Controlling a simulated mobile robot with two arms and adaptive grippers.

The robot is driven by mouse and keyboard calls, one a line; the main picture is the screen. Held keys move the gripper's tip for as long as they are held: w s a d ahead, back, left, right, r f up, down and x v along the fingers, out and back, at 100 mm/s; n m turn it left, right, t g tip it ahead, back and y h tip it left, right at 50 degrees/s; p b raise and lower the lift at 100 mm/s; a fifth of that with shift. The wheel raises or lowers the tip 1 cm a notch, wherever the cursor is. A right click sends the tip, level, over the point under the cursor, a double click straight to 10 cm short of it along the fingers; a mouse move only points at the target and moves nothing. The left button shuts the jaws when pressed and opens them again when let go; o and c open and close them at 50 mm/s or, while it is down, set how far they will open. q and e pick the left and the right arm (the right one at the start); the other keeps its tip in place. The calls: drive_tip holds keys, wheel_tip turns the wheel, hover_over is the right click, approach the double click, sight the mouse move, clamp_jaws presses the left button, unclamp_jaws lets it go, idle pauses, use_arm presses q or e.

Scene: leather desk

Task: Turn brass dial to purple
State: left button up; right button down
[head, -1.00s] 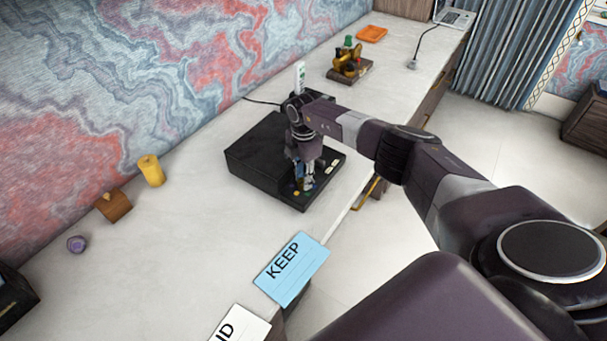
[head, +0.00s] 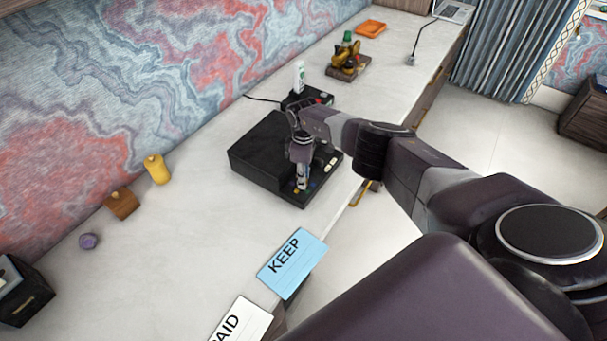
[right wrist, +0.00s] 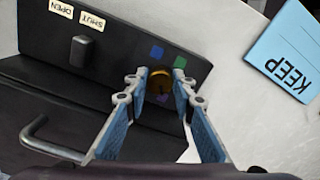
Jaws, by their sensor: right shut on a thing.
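The brass dial (right wrist: 160,81) is on the front part of a black box (head: 262,146) on the desk. My right gripper (head: 301,187) points down at the box in the head view. In the right wrist view its two blue-padded fingers (right wrist: 159,88) stand on either side of the dial and are shut on it. A blue mark (right wrist: 156,53) and a green mark (right wrist: 180,62) lie by the dial. A purple mark is partly visible by the right finger. I cannot tell clearly where the dial points. My left gripper is not in view.
The box also has a dark knob (right wrist: 82,48) by OPEN and SHUT labels and a metal handle (right wrist: 50,135). A blue KEEP card (head: 292,263) lies at the desk's front edge.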

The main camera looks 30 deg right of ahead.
drive_tip(key=shift+w+r+m, duration=0.15)
drive_tip(key=shift+w+m, duration=0.05)
drive_tip(key=shift+m, duration=0.4)
drive_tip(key=c, duration=1.7)
unclamp_jaws()
drive_tip(key=shift+o, duration=0.4)
drive_tip(key=shift+s, duration=0.1)
wheel_tip(320, 180, up, 12)
